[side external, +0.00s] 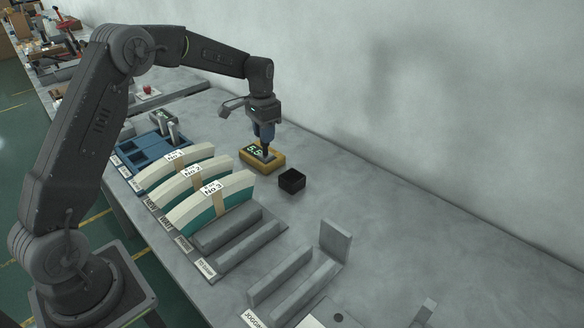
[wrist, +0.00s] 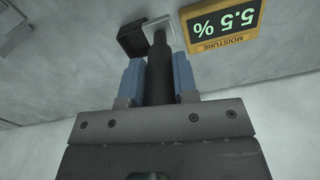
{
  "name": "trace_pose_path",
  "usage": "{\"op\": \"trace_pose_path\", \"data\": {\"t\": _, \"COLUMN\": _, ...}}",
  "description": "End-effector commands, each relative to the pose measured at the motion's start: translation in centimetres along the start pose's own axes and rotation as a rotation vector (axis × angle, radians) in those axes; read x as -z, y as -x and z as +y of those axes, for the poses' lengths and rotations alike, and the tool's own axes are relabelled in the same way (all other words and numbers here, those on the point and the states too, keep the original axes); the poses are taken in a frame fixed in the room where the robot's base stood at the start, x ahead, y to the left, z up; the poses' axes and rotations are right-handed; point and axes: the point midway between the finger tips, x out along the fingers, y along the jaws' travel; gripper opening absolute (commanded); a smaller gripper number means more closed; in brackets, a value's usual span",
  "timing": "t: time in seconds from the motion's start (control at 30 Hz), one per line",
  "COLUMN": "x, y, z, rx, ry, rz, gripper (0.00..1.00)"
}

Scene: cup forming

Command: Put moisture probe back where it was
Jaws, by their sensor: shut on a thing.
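The moisture probe (wrist: 160,62) is a black rod held between the blue fingers of my gripper (wrist: 158,82) in the wrist view. Its far end is at a pale square plate (wrist: 161,24); I cannot tell whether they touch. The yellow moisture meter (wrist: 224,22) beside it reads 5.5 %. In the side view my gripper (side external: 264,140) is just above the meter (side external: 275,163), and the probe is partly hidden. A small black box (side external: 292,181) sits on the bench right of the meter; it also shows in the wrist view (wrist: 131,40).
Curved cream and green stacks labelled No 1, No 2 (side external: 196,185) and No 3 stand in a rack to the left. A blue tray (side external: 135,150) lies behind them. Grey joggers (side external: 300,275) stand in front. The bench right of the black box is clear, up to the wall.

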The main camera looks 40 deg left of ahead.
Motion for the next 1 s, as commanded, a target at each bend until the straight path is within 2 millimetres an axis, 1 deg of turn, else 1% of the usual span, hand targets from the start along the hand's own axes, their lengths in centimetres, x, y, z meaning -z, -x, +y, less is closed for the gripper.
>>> {"op": "trace_pose_path", "data": {"t": 0.03, "x": 0.9, "y": -0.8, "z": 1.0, "rx": -0.001, "ry": -0.004, "rz": -0.001, "gripper": 0.03}}
{"op": "trace_pose_path", "data": {"t": 0.2, "x": 3.3, "y": -3.0, "z": 3.6, "rx": -0.001, "ry": -0.002, "rz": -0.001, "gripper": 0.03}}
{"op": "trace_pose_path", "data": {"t": 0.3, "x": 4.4, "y": -3.8, "z": 4.7, "rx": 0.000, "ry": 0.000, "rz": 0.000, "gripper": 0.03}}
{"op": "trace_pose_path", "data": {"t": 0.4, "x": 5.1, "y": -4.3, "z": 5.3, "rx": 0.000, "ry": 0.001, "rz": 0.001, "gripper": 0.03}}
{"op": "trace_pose_path", "data": {"t": 0.57, "x": 5.3, "y": -5.1, "z": 5.6, "rx": 0.000, "ry": 0.004, "rz": -0.001, "gripper": 0.03}}
{"op": "trace_pose_path", "data": {"t": 0.8, "x": 5.2, "y": -8.2, "z": 5.6, "rx": -0.001, "ry": 0.004, "rz": -0.002, "gripper": 0.03}}
{"op": "trace_pose_path", "data": {"t": 0.87, "x": 5.3, "y": -8.6, "z": 5.6, "rx": 0.000, "ry": 0.004, "rz": 0.000, "gripper": 0.03}}
{"op": "trace_pose_path", "data": {"t": 1.0, "x": 5.3, "y": -8.6, "z": 5.5, "rx": 0.000, "ry": 0.004, "rz": 0.002, "gripper": 0.03}}
